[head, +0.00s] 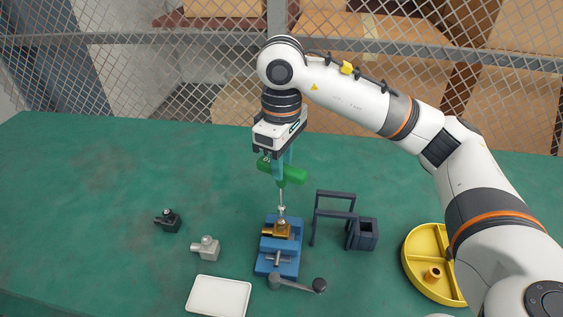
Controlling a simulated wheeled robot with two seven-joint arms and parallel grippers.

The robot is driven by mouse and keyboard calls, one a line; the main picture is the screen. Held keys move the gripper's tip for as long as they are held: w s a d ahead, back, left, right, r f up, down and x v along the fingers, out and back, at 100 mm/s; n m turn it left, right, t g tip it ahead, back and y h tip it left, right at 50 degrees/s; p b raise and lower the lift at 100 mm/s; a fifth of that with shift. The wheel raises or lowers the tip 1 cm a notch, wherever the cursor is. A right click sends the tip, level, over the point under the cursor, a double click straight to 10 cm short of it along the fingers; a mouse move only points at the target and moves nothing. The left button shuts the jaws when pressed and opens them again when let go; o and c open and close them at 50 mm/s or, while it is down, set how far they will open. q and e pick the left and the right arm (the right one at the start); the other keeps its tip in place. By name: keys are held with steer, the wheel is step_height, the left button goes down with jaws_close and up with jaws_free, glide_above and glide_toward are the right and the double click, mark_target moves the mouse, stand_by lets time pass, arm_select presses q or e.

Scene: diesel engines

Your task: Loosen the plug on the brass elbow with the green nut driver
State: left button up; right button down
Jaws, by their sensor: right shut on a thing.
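My right gripper (278,170) is shut on the green nut driver (292,174) and points down. The driver's handle is partly hidden by the fingers, and its thin shaft runs down to the plug (281,222) on top of the brass elbow (272,231). The shaft's lower end looks to be at the plug; I cannot tell whether it is seated. The brass elbow sits in the jaws of a blue vise (268,261). My left gripper is out of view.
A black elbow fitting (171,221) and a grey one (207,249) stand at left. A white tray (218,297) lies in front. A dark rack (335,195) stands right of the vise. A yellow divided tray (425,243) holds a brass part. The table's left side is clear.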

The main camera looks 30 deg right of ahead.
step_height(320, 180, up, 4)
steer(key=shift+f+p, duration=0.2)
steer(key=shift+p, duration=0.9)
step_height(320, 180, up, 3)
steer(key=p, duration=0.2)
steer(key=shift+r+p, duration=0.2)
steer(key=shift+p, duration=0.15)
steer(key=shift+f, duration=0.1)
